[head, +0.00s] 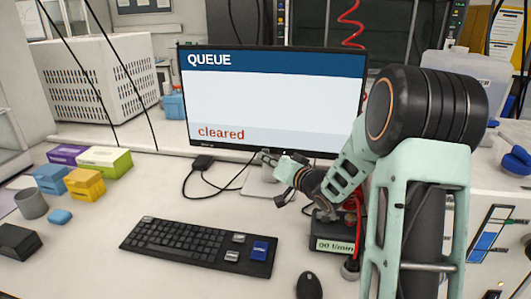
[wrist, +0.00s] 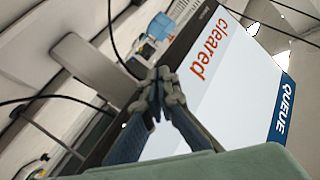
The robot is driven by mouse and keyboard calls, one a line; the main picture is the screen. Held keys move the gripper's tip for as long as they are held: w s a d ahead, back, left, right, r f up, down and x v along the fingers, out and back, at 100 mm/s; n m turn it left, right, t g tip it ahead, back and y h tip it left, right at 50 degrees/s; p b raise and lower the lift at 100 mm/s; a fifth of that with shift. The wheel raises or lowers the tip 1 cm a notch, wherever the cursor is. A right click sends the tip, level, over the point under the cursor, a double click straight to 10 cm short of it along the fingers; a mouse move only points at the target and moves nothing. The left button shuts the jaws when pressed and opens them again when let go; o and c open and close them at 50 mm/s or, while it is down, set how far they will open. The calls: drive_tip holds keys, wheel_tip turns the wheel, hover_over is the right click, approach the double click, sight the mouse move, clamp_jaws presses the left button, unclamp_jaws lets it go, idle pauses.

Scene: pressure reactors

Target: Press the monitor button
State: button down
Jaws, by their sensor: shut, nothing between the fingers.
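The monitor (head: 270,100) stands at the back of the desk, its screen showing a blue "QUEUE" bar and "cleared" in red. My gripper (head: 266,157) is at the monitor's lower edge, near the middle, in front of the stand (head: 262,187). In the wrist view, my gripper (wrist: 158,78) has its fingertips together, with nothing between them, and overlaps the lower bezel of the monitor (wrist: 215,85). Whether the tips touch the bezel is unclear. I cannot make out the monitor button; it is too small or hidden behind the fingers.
A keyboard (head: 190,245) and a mouse (head: 308,286) lie in front. A flow meter (head: 335,245) stands below my arm. Cables run left of the stand. Coloured boxes (head: 85,185) and a grey cup (head: 31,205) stand at left. The desk between boxes and keyboard is clear.

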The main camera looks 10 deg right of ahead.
drive_tip(key=shift+w+d, duration=0.1)
drive_tip(key=shift+w, duration=0.05)
idle(0.6)
drive_tip(key=shift+w+d, duration=0.1)
drive_tip(key=shift+w, duration=0.15)
drive_tip(key=shift+w+d+p, duration=0.15)
drive_tip(key=shift+w+p, duration=0.15)
drive_tip(key=shift+w, duration=0.05)
idle(0.6)
idle(0.3)
drive_tip(key=shift+s+a, duration=0.3)
drive_tip(key=shift+s, duration=0.45)
drive_tip(key=shift+s+a+b, duration=0.1)
drive_tip(key=shift+s+a, duration=0.25)
drive_tip(key=shift+s, duration=0.4)
drive_tip(key=shift+s+a+b, duration=0.1)
drive_tip(key=shift+s+a, duration=0.2)
drive_tip(key=shift+s, duration=0.5)
drive_tip(key=shift+s+a+b, duration=0.1)
drive_tip(key=shift+s+a, duration=0.25)
drive_tip(key=shift+s, duration=0.4)
